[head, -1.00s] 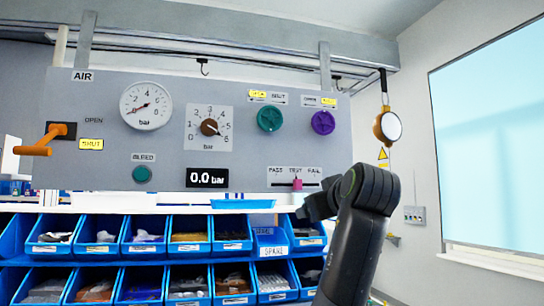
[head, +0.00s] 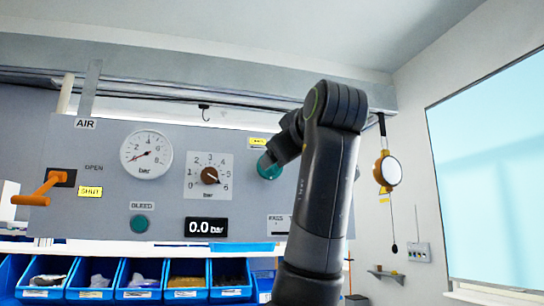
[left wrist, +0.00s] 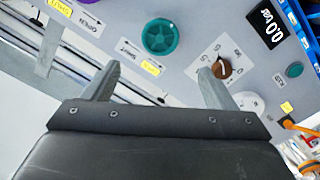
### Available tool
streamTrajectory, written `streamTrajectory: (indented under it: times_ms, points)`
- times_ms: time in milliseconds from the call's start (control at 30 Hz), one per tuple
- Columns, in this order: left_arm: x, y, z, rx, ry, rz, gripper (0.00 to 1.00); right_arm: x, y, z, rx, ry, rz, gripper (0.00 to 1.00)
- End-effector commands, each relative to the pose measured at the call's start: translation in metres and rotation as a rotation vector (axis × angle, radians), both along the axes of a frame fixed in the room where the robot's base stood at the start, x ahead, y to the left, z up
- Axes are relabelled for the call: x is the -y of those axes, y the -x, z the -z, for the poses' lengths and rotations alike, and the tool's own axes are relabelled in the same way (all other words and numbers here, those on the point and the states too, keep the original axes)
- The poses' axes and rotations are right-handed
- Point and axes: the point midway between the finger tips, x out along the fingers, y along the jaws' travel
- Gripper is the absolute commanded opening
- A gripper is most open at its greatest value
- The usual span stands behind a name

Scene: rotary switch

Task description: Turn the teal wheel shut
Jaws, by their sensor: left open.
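The teal wheel (head: 268,168) is on the grey panel, partly covered by my dark arm in the head view. The whole wheel (left wrist: 160,37) shows in the left wrist view, which sees the panel upside down. I cannot read the wheel's turn angle. My left gripper (left wrist: 160,82) is open and empty, its two fingers apart from the wheel, which lies beyond and between them in that view. The gripper's fingers do not show in the head view. My right gripper is not in view.
A rotary knob (head: 210,175), a gauge (head: 146,154), a 0.0 bar readout (head: 206,227) and an orange lever (head: 40,190) are left of the wheel. Blue bins (head: 140,280) stand below. A round lamp-like object (head: 388,170) hangs at right.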

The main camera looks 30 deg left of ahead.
Motion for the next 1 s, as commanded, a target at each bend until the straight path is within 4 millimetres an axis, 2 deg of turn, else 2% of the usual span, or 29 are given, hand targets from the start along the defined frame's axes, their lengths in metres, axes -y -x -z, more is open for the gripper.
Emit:
streamTrajectory:
  times_ms: [33, 200, 500, 933, 1000]
  points:
    - [-0.01, -0.008, -0.004, -0.003, 0.001, -0.004, 0.79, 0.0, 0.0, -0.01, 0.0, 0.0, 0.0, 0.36]
    - [-0.039, -0.032, -0.004, -0.004, 0.0, -0.004, 0.79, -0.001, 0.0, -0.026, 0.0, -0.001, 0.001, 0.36]
    - [-0.075, -0.064, -0.002, -0.002, 0.0, -0.002, 0.79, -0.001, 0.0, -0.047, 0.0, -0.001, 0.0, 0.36]
    - [-0.084, -0.072, 0.0, -0.001, 0.0, 0.001, 0.79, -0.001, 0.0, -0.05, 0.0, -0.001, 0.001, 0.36]
    - [-0.083, -0.072, 0.0, -0.001, 0.0, 0.001, 0.72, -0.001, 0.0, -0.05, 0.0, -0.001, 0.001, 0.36]
